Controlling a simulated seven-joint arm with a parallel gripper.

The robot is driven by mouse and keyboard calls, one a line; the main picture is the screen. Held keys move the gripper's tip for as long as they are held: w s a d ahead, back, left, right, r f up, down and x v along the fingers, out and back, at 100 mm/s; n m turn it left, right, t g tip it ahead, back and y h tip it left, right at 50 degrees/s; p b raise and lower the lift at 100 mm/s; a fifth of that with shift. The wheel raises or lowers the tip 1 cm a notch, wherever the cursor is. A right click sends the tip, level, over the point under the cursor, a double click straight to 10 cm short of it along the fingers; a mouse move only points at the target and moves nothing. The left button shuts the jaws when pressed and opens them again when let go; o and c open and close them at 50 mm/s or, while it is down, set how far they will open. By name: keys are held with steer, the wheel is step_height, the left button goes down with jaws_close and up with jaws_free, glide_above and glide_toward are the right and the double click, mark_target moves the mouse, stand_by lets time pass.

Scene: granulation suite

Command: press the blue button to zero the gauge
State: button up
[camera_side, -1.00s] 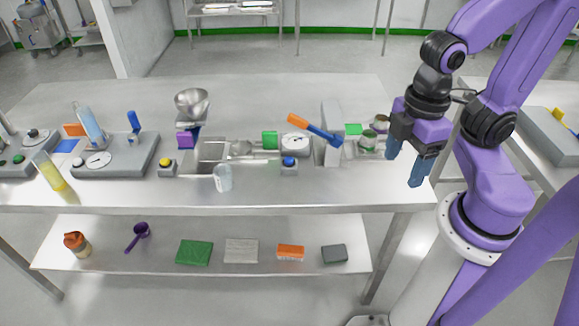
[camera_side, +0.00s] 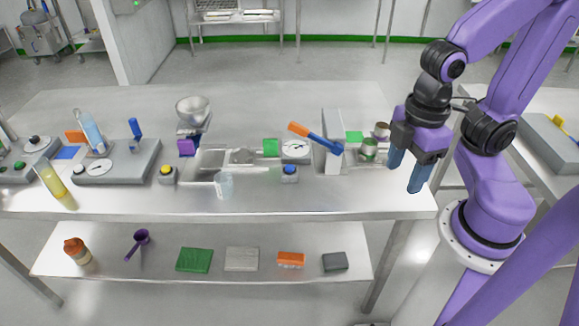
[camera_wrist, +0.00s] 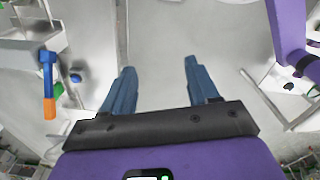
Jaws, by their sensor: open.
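The blue button (camera_side: 290,169) sits on a small grey box at the front of the bench in the side view. The round white gauge (camera_side: 296,148) is just behind it. In the wrist view, a small blue cap (camera_wrist: 76,76) left of the fingers looks like the same button. My gripper (camera_side: 405,178) is over the bench's right end, well to the right of the button and apart from it. Its two blue fingers (camera_wrist: 159,68) are spread, with nothing between them.
A clear cup (camera_side: 223,185) and a yellow button (camera_side: 167,171) are farther left. The bench front is mostly clear.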

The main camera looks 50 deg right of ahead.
jaws_close()
stand_by(1.5)
